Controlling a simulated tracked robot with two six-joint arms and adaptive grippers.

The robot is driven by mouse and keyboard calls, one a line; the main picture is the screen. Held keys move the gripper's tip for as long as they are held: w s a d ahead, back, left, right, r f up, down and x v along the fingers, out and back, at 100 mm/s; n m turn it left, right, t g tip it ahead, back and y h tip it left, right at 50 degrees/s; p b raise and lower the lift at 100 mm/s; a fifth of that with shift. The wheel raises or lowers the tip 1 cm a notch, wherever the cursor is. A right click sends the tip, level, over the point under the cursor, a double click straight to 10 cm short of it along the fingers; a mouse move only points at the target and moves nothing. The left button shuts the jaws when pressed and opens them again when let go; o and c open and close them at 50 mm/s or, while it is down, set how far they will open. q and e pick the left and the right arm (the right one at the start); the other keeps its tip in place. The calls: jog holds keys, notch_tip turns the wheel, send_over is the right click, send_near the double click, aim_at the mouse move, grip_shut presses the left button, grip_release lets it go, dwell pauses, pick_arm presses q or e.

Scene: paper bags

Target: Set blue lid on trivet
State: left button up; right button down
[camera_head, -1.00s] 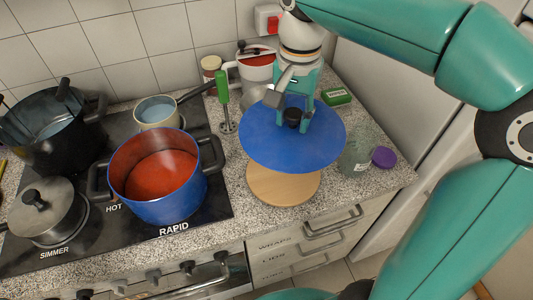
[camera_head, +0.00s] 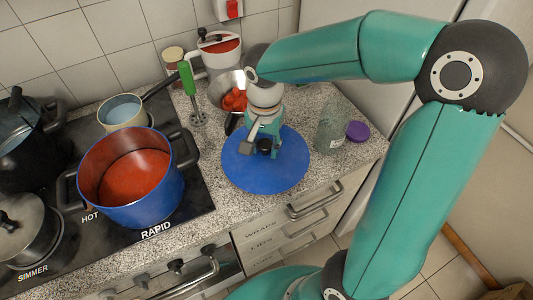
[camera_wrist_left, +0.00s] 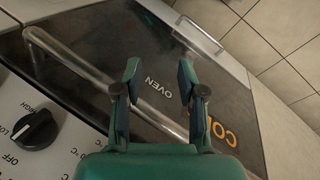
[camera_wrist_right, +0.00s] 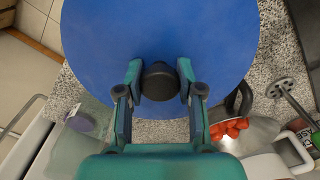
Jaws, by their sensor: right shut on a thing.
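The blue lid (camera_head: 263,178) is a round disc with a black knob, level over the right part of the counter in the head view. My right gripper (camera_head: 264,143) is shut on the knob from above. In the right wrist view the black knob (camera_wrist_right: 160,82) sits between the fingertips and the lid (camera_wrist_right: 160,30) spreads behind it. The wooden trivet is hidden, apparently under the lid. I cannot tell whether the lid touches it. My left gripper (camera_wrist_left: 159,78) is open and empty in front of the oven door, outside the head view.
A blue pot (camera_head: 172,190) of red sauce stands on the hob to the left. A glass jar (camera_head: 331,127) and purple cap (camera_head: 358,131) are right of the lid. A green-handled blender (camera_head: 187,80) and a bowl of tomatoes (camera_head: 221,91) are behind it.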

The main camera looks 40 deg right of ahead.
aim_at(265, 155)
jog(key=shift+f, duration=2.1)
jog(key=c, duration=0.7)
grip_release()
jog(key=shift+f, duration=0.1)
notch_tip(265, 155, up, 12)
jog(key=shift+r, duration=0.15)
